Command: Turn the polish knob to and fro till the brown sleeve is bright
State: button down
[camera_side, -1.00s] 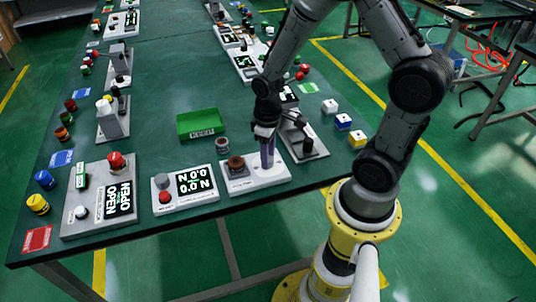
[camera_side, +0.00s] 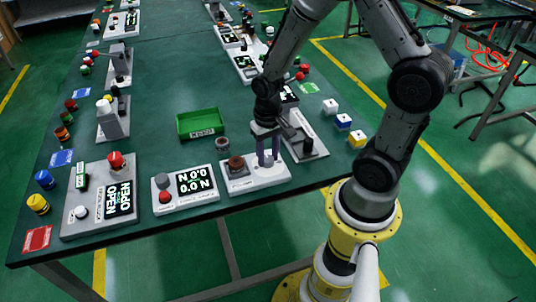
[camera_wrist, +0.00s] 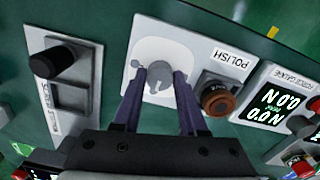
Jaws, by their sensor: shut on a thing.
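The white polish station (camera_side: 240,187) stands near the table's front edge, and its "POLISH" label reads upside down in the wrist view. Its grey round knob (camera_wrist: 160,76) sits on a pale round plate between my fingertips. My gripper (camera_side: 269,163) points straight down, its two purple-grey fingers shut on the knob from both sides. In the side view the fingers hide most of the knob. The brown sleeve (camera_side: 236,163) sits upright on a dark holder beside the knob. It also shows in the wrist view (camera_wrist: 218,101), a dull reddish brown.
The force gauge (camera_side: 185,190), reading 0.0 N, stands just left of the polish station. A grey unit with a black post (camera_side: 307,145) stands close on the right.

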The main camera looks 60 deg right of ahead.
aim_at(268, 158)
dwell(0.4)
jog(key=shift+c, duration=2.2)
grip_release()
notch_tip(268, 158, up, 14)
jog(key=shift+f, duration=0.1)
